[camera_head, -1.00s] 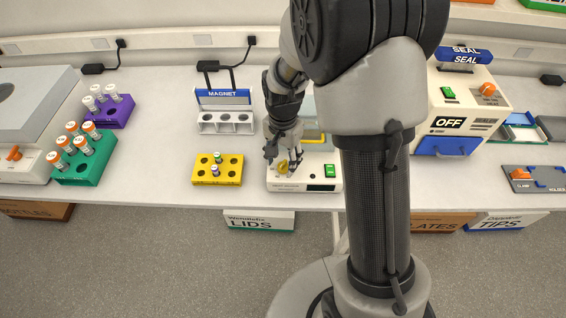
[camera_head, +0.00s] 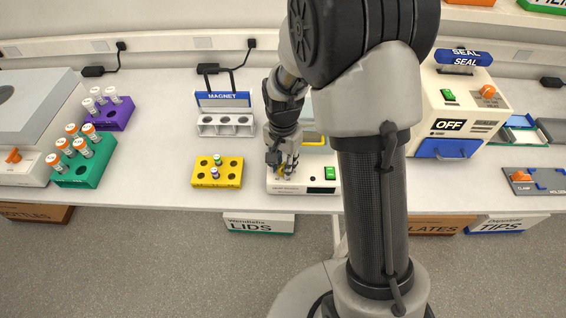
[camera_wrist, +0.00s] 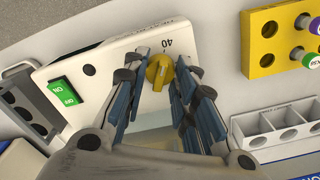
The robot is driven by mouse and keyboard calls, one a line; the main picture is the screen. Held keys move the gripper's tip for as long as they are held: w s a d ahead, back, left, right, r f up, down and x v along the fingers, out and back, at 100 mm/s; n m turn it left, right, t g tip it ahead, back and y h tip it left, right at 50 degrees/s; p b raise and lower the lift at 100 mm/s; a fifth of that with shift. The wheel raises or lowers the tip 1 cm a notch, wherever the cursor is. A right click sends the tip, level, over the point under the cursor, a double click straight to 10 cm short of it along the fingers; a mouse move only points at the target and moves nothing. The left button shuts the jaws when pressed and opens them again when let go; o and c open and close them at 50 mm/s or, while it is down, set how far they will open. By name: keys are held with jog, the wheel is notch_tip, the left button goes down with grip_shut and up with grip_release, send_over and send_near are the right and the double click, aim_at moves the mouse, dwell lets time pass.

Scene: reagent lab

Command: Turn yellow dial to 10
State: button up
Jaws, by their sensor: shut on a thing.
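The yellow dial (camera_wrist: 159,71) is on the top of a white device (camera_wrist: 112,62), with a printed 40 beside it in the wrist view. My gripper (camera_wrist: 162,78) is shut on the dial from above, its blue-padded fingers on either side. In the head view my gripper (camera_head: 283,166) is down at the left part of the white device (camera_head: 297,188) near the table's front edge. The fingers cover most of the dial there. Most of the scale is hidden, so I cannot tell the dial's setting.
A green switch (camera_head: 330,173) is right of the dial on the device. A yellow rack (camera_head: 231,176) with small vials stands close on the left. A white magnet rack (camera_head: 226,130) stands behind it. A sealer machine (camera_head: 455,115) reading OFF stands to the right.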

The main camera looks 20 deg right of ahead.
jog(key=shift+c, duration=1)
jog(key=shift+n, duration=0.4)
jog(key=n+p, duration=0.1)
jog(key=n, duration=0.3)
jog(key=shift+n, duration=0.3)
jog(key=n, duration=0.6)
jog(key=shift+p, duration=0.3)
jog(key=n, duration=0.6)
jog(key=shift+n, duration=0.3)
jog(key=n, duration=0.5)
jog(key=shift+n+p, duration=0.4)
